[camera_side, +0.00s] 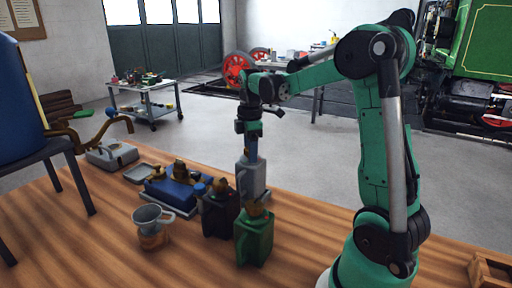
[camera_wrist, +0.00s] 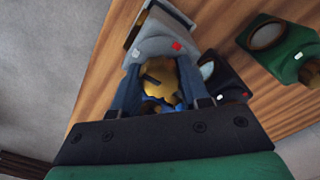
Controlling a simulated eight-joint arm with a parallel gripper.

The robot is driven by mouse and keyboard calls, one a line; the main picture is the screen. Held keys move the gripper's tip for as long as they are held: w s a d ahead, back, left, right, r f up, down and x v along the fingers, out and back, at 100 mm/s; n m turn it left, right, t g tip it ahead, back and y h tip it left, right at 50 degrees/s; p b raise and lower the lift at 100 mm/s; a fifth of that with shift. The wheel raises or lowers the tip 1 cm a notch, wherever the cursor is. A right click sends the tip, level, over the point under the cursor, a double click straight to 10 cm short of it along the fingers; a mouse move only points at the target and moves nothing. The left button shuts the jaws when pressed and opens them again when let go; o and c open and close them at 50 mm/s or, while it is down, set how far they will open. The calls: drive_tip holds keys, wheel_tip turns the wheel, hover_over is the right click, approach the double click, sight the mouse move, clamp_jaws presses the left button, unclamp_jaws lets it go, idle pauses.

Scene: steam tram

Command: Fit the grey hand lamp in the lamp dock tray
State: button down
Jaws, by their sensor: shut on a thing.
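The grey hand lamp (camera_side: 252,177) is upright below my gripper (camera_side: 247,149) in the side view, behind the black lamp and the green lamp. In the wrist view, my gripper (camera_wrist: 166,82) is shut on the lamp's brass-coloured top, and the grey body (camera_wrist: 165,36) with a small red mark extends beyond the fingers. The lamp's lower end is partly hidden in the side view, so I cannot tell whether it touches the bench. A shallow grey tray (camera_side: 142,173) lies at the back left; I cannot tell whether it is the lamp dock tray.
A black lamp (camera_side: 218,216) and green lamp (camera_side: 254,239) stand close in front of the grey lamp. The front bench (camera_side: 85,250) has bare wood.

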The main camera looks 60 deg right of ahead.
drive_tip(key=shift+f, duration=0.6)
idle(0.8)
drive_tip(key=shift+c, duration=1.7)
unclamp_jaws()
drive_tip(key=shift+r, duration=2.8)
drive_tip(key=a+m+t, duration=0.1)
drive_tip(key=a, duration=0.2)
drive_tip(key=a+m+t, duration=0.1)
drive_tip(key=a, duration=0.2)
drive_tip(key=s+a+m+t+h, duration=0.1)
drive_tip(key=a+m, duration=0.1)
drive_tip(key=a, duration=0.2)
drive_tip(key=s+a+f+m+t, duration=0.1)
drive_tip(key=a+m+t, duration=0.1)
drive_tip(key=a, duration=0.2)
drive_tip(key=s+a+f+m+t+y, duration=0.1)
drive_tip(key=s+a+f+m+t, duration=0.1)
drive_tip(key=a+m, duration=0.1)
drive_tip(key=shift+s+a, duration=0.15)
drive_tip(key=shift+a, duration=0.6)
